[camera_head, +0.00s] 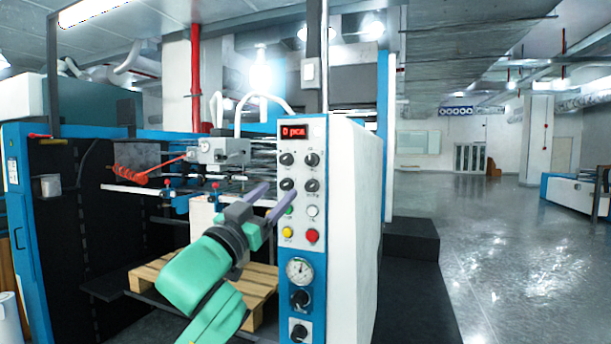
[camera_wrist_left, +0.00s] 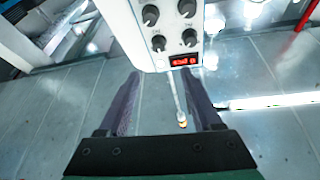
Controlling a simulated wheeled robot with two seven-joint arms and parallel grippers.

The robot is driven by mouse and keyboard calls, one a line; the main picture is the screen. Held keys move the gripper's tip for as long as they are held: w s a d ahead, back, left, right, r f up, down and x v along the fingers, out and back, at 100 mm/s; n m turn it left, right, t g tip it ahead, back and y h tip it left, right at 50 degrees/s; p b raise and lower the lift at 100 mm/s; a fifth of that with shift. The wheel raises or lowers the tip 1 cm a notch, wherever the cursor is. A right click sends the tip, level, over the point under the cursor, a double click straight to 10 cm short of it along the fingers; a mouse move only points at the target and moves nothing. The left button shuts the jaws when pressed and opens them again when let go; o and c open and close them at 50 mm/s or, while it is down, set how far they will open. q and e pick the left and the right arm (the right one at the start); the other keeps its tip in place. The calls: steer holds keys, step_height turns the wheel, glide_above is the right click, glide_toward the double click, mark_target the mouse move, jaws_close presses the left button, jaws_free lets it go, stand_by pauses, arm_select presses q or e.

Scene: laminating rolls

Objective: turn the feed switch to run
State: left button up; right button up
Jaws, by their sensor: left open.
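The control panel (camera_head: 301,130) is a white-faced column with a red display (camera_head: 294,132) and two rows of dark rotary knobs. The lower-left knob (camera_head: 287,184) is close to my fingertips in the head view. The labels are too small to read, so I cannot tell which knob is the feed switch. My left gripper (camera_head: 277,193) is open and empty in front of the panel. In the left wrist view the panel is upside down, with its knobs (camera_wrist_left: 159,43) and display (camera_wrist_left: 183,60) beyond the open fingers (camera_wrist_left: 160,74). My right gripper is not in view.
Below the knobs are coloured push buttons, including a red one (camera_head: 312,236), a gauge (camera_head: 299,270) and more black switches (camera_head: 299,299). A wooden pallet (camera_head: 262,280) lies inside the machine behind my arm. The floor at right (camera_head: 490,240) is clear.

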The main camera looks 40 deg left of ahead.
mark_target(309, 162)
arm_select(q)
steer(key=p+x, duration=0.7)
steer(key=x, duration=0.7)
steer(key=shift+w+r+p, duration=0.1)
steer(key=shift+w+p, duration=0.1)
steer(key=shift+p, duration=0.1)
steer(key=shift+w, duration=0.2)
jaws_close()
